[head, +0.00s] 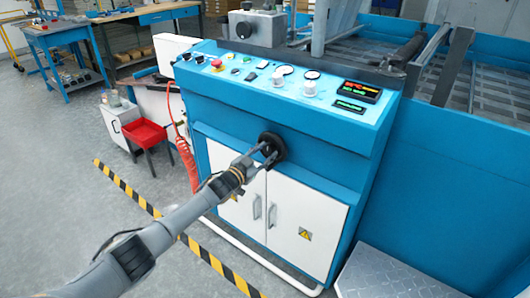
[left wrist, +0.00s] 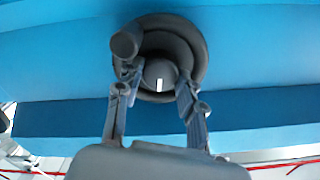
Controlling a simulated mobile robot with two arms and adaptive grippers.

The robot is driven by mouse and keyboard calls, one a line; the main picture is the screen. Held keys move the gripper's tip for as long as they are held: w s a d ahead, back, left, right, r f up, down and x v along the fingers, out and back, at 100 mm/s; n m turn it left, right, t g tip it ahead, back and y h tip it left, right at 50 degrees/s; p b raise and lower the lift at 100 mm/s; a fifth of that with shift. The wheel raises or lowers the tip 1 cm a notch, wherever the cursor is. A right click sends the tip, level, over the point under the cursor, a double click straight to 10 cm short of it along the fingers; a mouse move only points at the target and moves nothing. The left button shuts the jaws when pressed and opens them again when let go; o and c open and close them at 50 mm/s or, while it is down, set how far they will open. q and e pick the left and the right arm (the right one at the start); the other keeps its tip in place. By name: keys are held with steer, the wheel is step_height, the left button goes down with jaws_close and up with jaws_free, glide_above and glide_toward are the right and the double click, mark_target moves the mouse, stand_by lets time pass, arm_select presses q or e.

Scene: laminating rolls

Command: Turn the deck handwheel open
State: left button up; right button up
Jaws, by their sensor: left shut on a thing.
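The deck handwheel (head: 274,146) is a black round wheel on the blue front of the machine, above the white cabinet doors. In the left wrist view the handwheel (left wrist: 192,42) shows a dark rim, a knob handle at its upper left and a hub with a white mark. My left gripper (head: 262,158) reaches it from the front. In the left wrist view the gripper's fingers (left wrist: 158,88) stand on either side of the hub, shut on the handwheel. My right gripper is not in view.
The blue machine's control panel (head: 290,85) with knobs, a red button and displays sits above the wheel. A red bin (head: 144,133) stands at left. Yellow-black floor tape (head: 131,191) runs in front. A metal step plate (head: 415,277) is at lower right.

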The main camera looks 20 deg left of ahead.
arm_select(q)
steer(key=shift+f+n, duration=0.1)
steer(key=shift+n, duration=0.2)
steer(key=o, duration=1.2)
steer(key=shift+c, duration=0.2)
steer(key=v, duration=1.2)
